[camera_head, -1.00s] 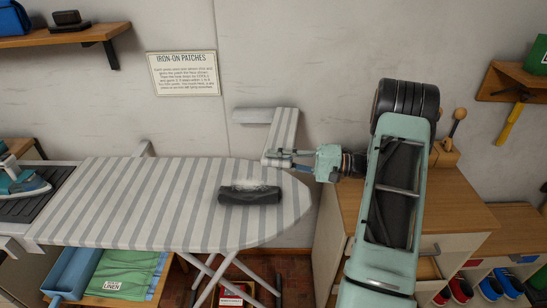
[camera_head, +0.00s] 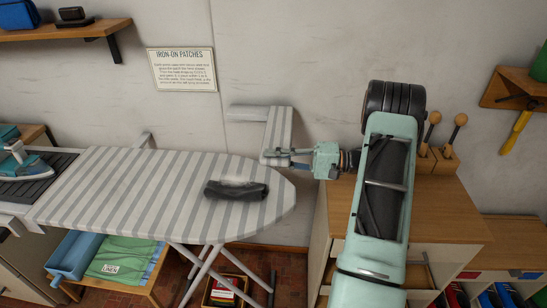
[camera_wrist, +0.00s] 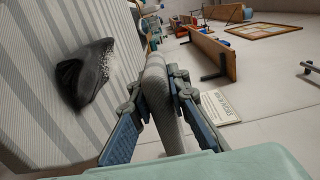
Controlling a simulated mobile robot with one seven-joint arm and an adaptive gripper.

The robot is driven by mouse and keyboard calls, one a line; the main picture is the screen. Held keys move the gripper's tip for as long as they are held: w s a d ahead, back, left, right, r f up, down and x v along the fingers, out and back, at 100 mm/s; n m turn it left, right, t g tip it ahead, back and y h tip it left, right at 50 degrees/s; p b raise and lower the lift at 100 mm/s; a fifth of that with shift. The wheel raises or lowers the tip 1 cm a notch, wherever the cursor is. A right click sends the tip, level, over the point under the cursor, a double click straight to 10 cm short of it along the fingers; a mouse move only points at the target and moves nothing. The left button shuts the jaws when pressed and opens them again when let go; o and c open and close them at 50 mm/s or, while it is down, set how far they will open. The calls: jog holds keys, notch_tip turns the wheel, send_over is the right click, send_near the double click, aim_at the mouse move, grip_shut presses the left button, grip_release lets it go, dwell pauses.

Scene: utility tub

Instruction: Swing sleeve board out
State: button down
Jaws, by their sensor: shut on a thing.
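The sleeve board (camera_head: 280,126) is a narrow grey-and-white striped board that reaches out from the wall behind the ironing board (camera_head: 140,190). My gripper (camera_head: 276,157) is at its near end in the head view. In the wrist view my gripper (camera_wrist: 160,95) has a finger on each side of the striped sleeve board (camera_wrist: 157,72) and is shut on it. The sleeve board's far end meets a pale wall bracket (camera_head: 248,112). The ironing board's rounded tip lies just in front of my gripper.
A dark rolled cloth-like thing (camera_head: 236,190) lies on the ironing board near its tip; it also shows in the wrist view (camera_wrist: 90,72). A wooden cabinet (camera_head: 450,225) stands at the right. An iron (camera_head: 14,165) is at the far left. A shelf (camera_head: 65,32) hangs above.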

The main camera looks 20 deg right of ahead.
jog(key=shift+d, duration=0.2)
dwell(0.5)
jog(key=c, duration=1.8)
grip_release()
jog(key=shift+s+d, duration=0.15)
jog(key=shift+c, duration=0.2)
jog(key=v, duration=1.2)
